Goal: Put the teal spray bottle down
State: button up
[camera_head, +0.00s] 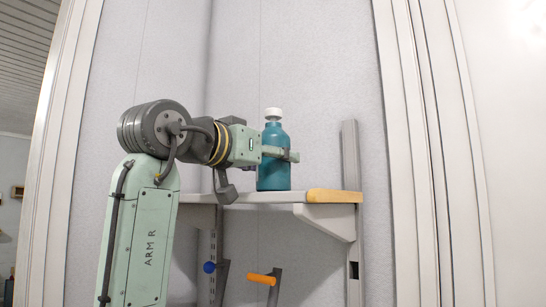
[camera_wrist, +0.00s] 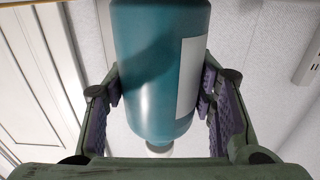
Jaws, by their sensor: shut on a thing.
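The teal bottle (camera_head: 274,172) is upright, with a plain white cap and no spray head that I can make out. Its base is at the top of the wall shelf (camera_head: 250,197); I cannot tell whether it touches the shelf or hangs just above it. My gripper (camera_head: 288,154) reaches in from the left and is shut around the bottle's body. In the wrist view the bottle (camera_wrist: 150,70) fills the space between the two purple-padded fingers, with a pale label on its right side and the cap at the lower end of the picture.
A metal upright (camera_head: 351,170) stands just right of the shelf. Below hang a blue-knobbed thing (camera_head: 209,267) and an orange-handled one (camera_head: 261,278).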

jog(key=o, duration=1)
jog(key=shift+f, duration=0.15)
jog(key=shift+c, duration=0.2)
jog(key=o, duration=0.5)
jog(key=shift+r, duration=0.25)
jog(key=b+v, duration=0.4)
jog(key=v, duration=0.8)
